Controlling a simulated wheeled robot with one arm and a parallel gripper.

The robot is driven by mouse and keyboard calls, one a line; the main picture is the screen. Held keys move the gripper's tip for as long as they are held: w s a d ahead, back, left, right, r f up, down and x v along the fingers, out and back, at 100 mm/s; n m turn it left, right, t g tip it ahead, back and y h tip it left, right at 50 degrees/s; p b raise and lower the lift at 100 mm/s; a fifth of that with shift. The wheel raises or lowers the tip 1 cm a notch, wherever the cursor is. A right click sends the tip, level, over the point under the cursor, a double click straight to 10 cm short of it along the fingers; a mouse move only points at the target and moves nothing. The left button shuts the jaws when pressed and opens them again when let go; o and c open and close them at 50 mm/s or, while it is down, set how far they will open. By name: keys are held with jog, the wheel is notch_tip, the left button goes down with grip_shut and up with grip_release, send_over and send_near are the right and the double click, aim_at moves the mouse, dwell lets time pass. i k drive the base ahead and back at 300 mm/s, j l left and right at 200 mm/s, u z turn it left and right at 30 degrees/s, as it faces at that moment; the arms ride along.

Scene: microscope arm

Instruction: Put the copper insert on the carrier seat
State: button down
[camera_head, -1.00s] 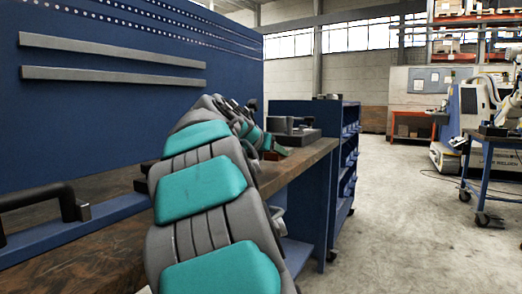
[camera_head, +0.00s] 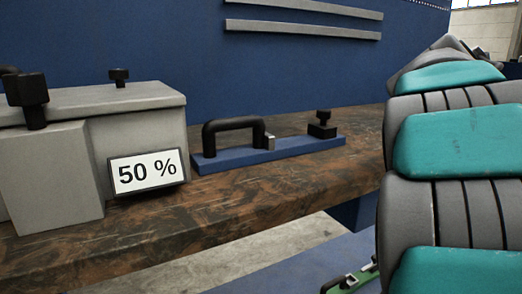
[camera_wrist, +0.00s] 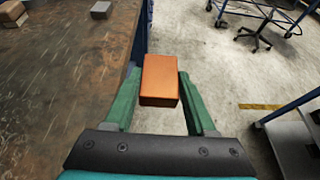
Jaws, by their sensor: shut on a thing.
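The copper insert (camera_wrist: 160,82), an orange-brown block, is between the two green fingers of my gripper (camera_wrist: 160,73) in the wrist view. The gripper is shut on it and holds it beside the bench edge, with the grey floor beneath. In the head view my arm is at the right, and the gripper and insert are out of sight. A blue base (camera_head: 290,155) with a black handle (camera_head: 232,128) and a black knob stands on the bench. I cannot tell whether the carrier seat is part of it.
A grey box (camera_head: 140,110) with black knobs and a "50 %" sign (camera_head: 147,171) stands on the brown bench top (camera_head: 240,210).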

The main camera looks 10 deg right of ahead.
aim_at(283, 142)
jog(key=k, duration=0.9)
